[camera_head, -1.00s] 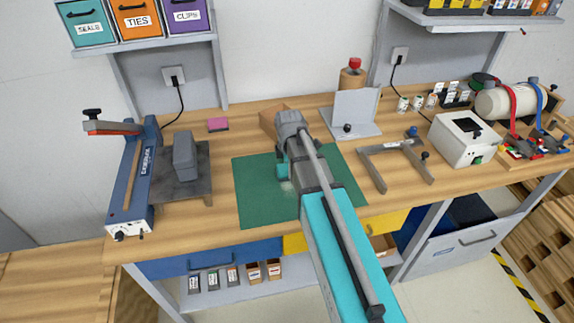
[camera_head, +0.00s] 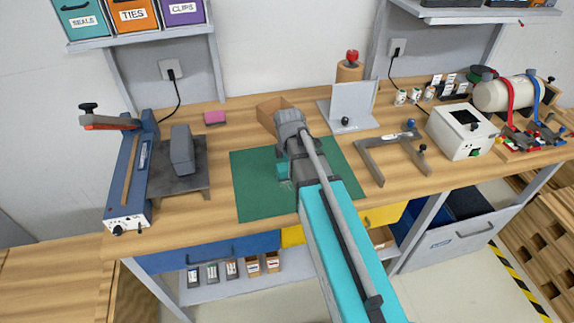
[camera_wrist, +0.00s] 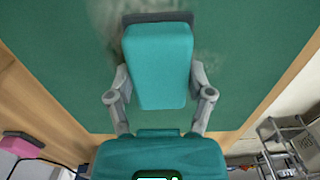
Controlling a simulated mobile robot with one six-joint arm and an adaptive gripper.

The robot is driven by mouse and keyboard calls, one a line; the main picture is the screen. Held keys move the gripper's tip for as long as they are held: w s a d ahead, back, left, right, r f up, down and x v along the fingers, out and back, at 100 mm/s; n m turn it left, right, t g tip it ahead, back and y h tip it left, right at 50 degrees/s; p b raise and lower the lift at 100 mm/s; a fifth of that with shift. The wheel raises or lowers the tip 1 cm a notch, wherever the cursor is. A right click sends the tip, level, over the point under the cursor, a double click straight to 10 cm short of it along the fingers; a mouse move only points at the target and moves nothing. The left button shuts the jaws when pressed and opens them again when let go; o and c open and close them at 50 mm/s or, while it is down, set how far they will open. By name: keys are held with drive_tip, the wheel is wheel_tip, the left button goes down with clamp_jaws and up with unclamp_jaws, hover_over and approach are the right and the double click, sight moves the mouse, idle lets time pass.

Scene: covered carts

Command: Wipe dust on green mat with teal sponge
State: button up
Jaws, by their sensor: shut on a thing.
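The green mat (camera_head: 257,201) lies flat on the wooden bench and also fills much of the wrist view (camera_wrist: 60,60). My gripper (camera_wrist: 160,95) is shut on the teal sponge (camera_wrist: 158,65), with a finger on each side of it. In the head view the sponge (camera_head: 283,170) shows as a small teal patch at the left of my gripper, over the mat's middle. Pale grey dust (camera_wrist: 108,22) shows on the mat around the sponge's far end and beside it in the wrist view. I cannot tell whether the sponge touches the mat. My arm hides the mat's middle right.
A blue sealer (camera_head: 135,180) and a grey press (camera_head: 182,155) stand left of the mat. A pink block (camera_head: 215,117) lies behind. A cardboard box (camera_head: 271,108) and grey stand (camera_head: 352,108) are close behind the mat. A grey frame (camera_head: 370,165) lies to its right.

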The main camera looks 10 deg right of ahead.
drive_tip(key=shift+s+f, duration=0.1)
drive_tip(key=shift+s, duration=1.2)
drive_tip(key=shift+s, duration=0.2)
drive_tip(key=shift+s, duration=1.65)
drive_tip(key=shift+d, duration=0.1)
drive_tip(key=shift+d, duration=0.9)
